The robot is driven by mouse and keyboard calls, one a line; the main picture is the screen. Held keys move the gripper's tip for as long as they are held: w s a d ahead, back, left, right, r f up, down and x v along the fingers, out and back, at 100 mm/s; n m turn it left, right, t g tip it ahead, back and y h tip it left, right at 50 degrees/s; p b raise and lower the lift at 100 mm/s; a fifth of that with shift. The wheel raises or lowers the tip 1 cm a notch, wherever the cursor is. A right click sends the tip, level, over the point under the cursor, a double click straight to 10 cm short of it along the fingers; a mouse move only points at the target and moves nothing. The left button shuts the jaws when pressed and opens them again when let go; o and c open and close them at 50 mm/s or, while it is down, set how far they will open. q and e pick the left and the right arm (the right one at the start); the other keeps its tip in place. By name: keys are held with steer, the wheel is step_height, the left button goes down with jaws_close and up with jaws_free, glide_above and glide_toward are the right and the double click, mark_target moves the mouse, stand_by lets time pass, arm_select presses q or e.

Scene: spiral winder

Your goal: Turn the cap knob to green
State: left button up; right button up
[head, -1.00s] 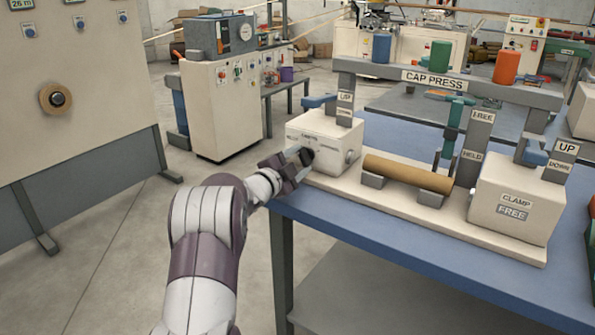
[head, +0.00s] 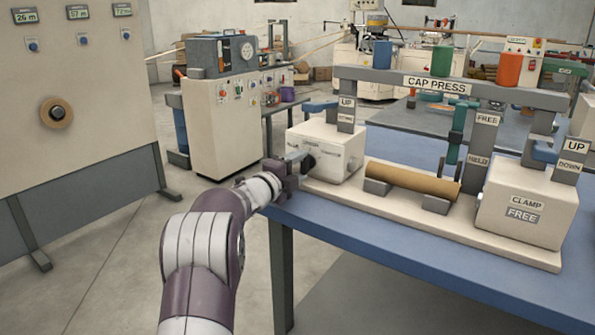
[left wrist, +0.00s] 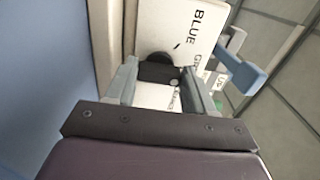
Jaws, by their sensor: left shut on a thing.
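The black cap knob (head: 309,162) is on the front of the cream left box (head: 332,136) of the cap press. My left gripper (head: 298,159) is at that face, its fingers shut on the knob. In the left wrist view the fingers (left wrist: 160,88) stand on both sides of the dark knob (left wrist: 158,70). The word BLUE and part of a word starting with G show on the panel (left wrist: 180,30). A short dark mark lies between the knob and BLUE. Which colour the knob points to I cannot tell. My right gripper is not in view.
A brown tube (head: 412,181) lies on grey cradles beside the box. The clamp box (head: 527,208) reads FREE. Blue, green and orange cylinders stand on the press beam (head: 400,80). The blue table (head: 390,240) is clear in front.

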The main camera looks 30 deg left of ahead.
arm_select(q)
steer(key=shift+f, duration=0.15)
steer(key=o, duration=1)
steer(key=shift+o, duration=0.2)
steer(key=s+a+p, duration=0.1)
steer(key=s+p, duration=0.1)
steer(key=s, duration=1)
steer(key=shift+s, duration=0.35)
